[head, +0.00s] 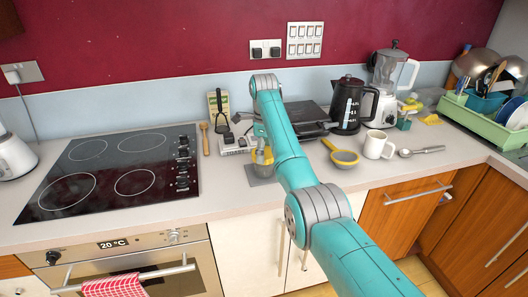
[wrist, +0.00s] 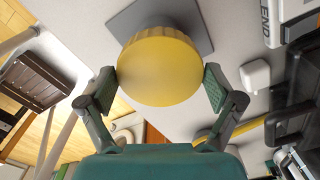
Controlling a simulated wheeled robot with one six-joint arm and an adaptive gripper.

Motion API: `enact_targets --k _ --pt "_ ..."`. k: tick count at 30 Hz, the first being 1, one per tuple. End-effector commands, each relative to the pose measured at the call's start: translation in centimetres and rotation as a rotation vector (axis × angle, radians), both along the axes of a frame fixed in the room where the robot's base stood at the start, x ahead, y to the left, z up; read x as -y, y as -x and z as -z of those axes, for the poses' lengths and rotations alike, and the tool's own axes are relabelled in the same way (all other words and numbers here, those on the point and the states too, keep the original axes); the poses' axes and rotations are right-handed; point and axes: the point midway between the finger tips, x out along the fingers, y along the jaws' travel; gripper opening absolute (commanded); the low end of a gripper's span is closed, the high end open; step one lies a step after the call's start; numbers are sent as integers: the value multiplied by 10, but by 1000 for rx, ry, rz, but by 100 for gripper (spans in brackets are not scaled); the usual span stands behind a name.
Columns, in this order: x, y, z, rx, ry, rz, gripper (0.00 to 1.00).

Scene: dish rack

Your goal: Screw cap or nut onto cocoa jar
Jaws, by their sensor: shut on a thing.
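My gripper (wrist: 161,90) is shut on a round yellow cap (wrist: 160,70) with a ribbed edge, one finger pad at each side in the wrist view. The cap hides what lies under it, so I cannot tell whether it touches a jar. A grey square mat (wrist: 125,22) shows behind the cap; it also shows on the counter in the head view (head: 254,178). In the head view my arm hides most of my gripper.
A blender (head: 392,85) and a green dish rack (head: 480,118) are farther right. The black hob (head: 115,170) is at left, a wooden spoon (head: 205,140) beside it.

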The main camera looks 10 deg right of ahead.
Motion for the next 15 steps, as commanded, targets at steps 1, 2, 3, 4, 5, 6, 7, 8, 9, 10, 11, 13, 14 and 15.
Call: enact_targets --k 1,2,3,4,5,6,7,8,9,10,11,13,14,15 --pt "0 0 1 -1 0 -1 49" --pt "0 0 1 -1 0 -1 49" --pt "0 0 1 -1 0 1 49" --pt "0 0 1 -1 0 7 49" --pt "0 0 1 -1 0 19 49" --pt "0 0 1 -1 0 43 49" --pt "0 0 1 -1 0 69 49" --pt "0 0 1 -1 0 100 49" --pt "0 0 1 -1 0 144 49" --pt "0 0 1 -1 0 179 49" --pt "0 0 1 -1 0 214 49" --pt "0 0 1 -1 0 288 49" --pt "0 0 1 -1 0 315 49" --pt "0 0 1 -1 0 346 49"
